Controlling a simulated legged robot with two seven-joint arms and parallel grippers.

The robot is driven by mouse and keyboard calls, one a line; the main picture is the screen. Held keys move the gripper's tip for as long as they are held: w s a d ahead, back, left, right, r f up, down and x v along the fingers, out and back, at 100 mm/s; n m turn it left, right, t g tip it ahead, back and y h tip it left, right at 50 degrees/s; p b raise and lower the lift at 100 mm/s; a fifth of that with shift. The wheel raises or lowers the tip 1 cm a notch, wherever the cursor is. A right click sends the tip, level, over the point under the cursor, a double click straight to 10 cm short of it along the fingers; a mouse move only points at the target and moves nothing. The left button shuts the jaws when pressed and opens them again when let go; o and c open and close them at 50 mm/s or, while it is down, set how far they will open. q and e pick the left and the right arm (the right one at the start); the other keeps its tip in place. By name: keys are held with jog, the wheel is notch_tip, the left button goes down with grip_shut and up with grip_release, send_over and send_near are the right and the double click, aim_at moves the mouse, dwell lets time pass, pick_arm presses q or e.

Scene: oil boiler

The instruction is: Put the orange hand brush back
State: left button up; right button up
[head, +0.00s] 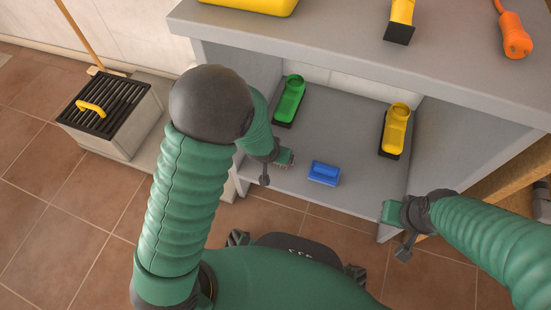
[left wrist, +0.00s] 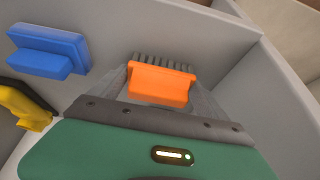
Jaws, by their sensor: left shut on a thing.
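The orange hand brush (left wrist: 162,84), with dark bristles, is between the fingers of my left gripper (left wrist: 160,95) in the left wrist view. The gripper is shut on it. In the head view my left gripper (head: 276,168) is at the left front of the lower shelf (head: 345,110), left of the blue brush; the orange brush is hardly visible there, mostly hidden by the gripper. I cannot tell whether the brush touches the shelf. My right gripper (head: 402,238) is in front of the shelf unit's right side; its finger opening is unclear.
A blue brush (head: 324,173) lies on the lower shelf, also in the left wrist view (left wrist: 48,48). Grey side walls bound the shelf. An orange-handled tool (head: 515,38) lies on top. A grated box (head: 115,112) stands left.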

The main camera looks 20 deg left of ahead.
pick_arm(q)
jog(key=o, duration=1.1)
jog(key=shift+o, duration=0.2)
jog(key=s+a+r+g+p, duration=0.1)
jog(key=s+a+r+p, duration=0.1)
jog(key=s+r+p, duration=0.2)
jog(key=s+a+r+g+p, duration=0.1)
jog(key=s+a+r+p, duration=0.2)
jog(key=s+r, duration=0.7)
notch_tip(320, 180, up, 4)
jog(key=shift+s+r+g+p, duration=0.2)
jog(key=shift+s+g+p, duration=0.1)
jog(key=shift+p, duration=0.1)
